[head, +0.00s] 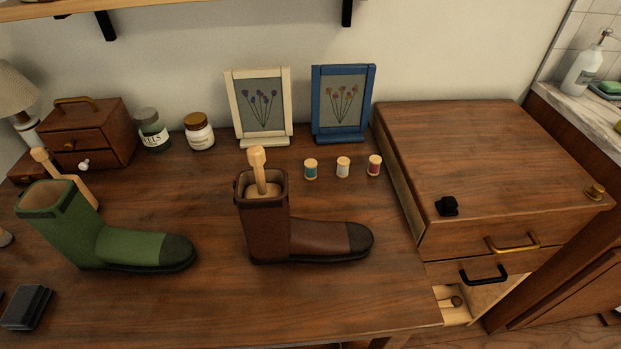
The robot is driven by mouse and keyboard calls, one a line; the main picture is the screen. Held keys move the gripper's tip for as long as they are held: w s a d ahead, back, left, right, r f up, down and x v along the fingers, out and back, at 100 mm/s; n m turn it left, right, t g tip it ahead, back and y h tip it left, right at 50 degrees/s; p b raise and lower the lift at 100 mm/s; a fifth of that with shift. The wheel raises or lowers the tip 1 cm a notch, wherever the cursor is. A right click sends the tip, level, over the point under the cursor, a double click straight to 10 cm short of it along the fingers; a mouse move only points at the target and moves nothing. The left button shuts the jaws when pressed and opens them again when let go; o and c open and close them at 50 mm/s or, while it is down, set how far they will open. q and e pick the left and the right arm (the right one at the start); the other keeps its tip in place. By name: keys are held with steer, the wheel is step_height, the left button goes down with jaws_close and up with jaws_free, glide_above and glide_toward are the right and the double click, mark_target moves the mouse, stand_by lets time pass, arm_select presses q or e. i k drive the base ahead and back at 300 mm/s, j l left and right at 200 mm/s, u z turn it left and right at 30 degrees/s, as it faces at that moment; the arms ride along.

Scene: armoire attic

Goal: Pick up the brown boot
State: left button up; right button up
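The brown boot (318,240) stands upright near the middle of the wooden tabletop (230,310) in the head view, its dark toe pointing right. A light wooden handle (258,168) sticks up out of its open shaft. A green boot (135,246) stands to its left, also toe to the right, with its shaft leaning left. A wooden handle (42,157) shows behind the green boot's shaft. Neither of my grippers shows in this view.
Behind the brown boot are three small spools (343,167), a cream frame (240,133) and a blue frame (320,130). Two jars (199,131) and a small drawer box (95,135) stand back left. A drawer cabinet (480,150) stands right.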

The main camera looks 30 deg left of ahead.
mark_target(273, 235)
steer(key=u, duration=0.75)
steer(key=k+l+u, duration=0.2)
steer(key=u, duration=0.25)
steer(key=k+l+u, duration=0.1)
steer(key=u, duration=0.35)
steer(key=k+u, duration=0.45)
steer(key=i+j, duration=0.05)
steer(key=i, duration=0.05)
